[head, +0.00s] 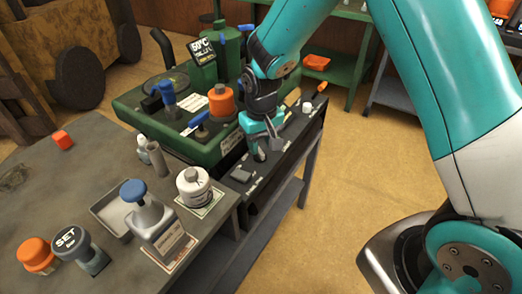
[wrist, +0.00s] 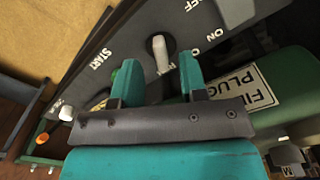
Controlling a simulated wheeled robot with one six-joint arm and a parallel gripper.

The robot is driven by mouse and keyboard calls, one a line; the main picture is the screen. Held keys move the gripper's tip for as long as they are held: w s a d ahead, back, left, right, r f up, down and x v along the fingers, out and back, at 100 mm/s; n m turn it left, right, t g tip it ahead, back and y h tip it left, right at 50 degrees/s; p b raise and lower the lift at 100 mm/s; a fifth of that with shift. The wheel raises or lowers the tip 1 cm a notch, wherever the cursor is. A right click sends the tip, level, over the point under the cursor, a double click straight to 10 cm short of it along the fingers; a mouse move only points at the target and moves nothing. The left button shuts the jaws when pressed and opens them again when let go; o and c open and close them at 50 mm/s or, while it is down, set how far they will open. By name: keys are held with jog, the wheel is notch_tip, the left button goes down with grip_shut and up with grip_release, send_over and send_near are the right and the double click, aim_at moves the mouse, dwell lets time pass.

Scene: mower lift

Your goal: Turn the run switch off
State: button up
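My gripper (wrist: 160,76) is open, its two teal fingers apart over the dark control panel (wrist: 115,40). A pale grey toggle lever (wrist: 159,52) stands in a dark round recess between and just beyond the fingertips in the wrist view. I cannot tell whether a finger touches it. Partly hidden lettering lies beside the lever, and "START" and "ON" are printed nearby. No label reading "run" is legible. In the head view my gripper (head: 262,146) points down at the panel, beside a small grey piece (head: 277,145).
A grey block-shaped control (wrist: 236,10) is beside the "ON" lettering. A white knob (head: 307,107) and orange-tipped handle (head: 320,88) are at the panel's far end. The green machine (head: 190,115) adjoins the panel. A grey bench (head: 100,200) holds bottles.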

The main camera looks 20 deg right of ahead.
jog(key=shift+f, duration=1.4)
grip_shut()
jog(key=shift+n, duration=0.3)
jog(key=n+p, duration=0.1)
jog(key=n, duration=0.1)
jog(key=n+p, duration=0.1)
jog(key=n, duration=0.2)
jog(key=shift+d+r+n, duration=0.1)
jog(key=shift+d+n, duration=0.1)
jog(key=shift+n, duration=0.1)
jog(key=n, duration=0.2)
jog(key=n+p, duration=0.1)
jog(key=n, duration=0.2)
jog(key=shift+w+d+n, duration=0.1)
jog(key=shift+w+n, duration=0.1)
jog(key=shift+n, duration=0.1)
grip_release()
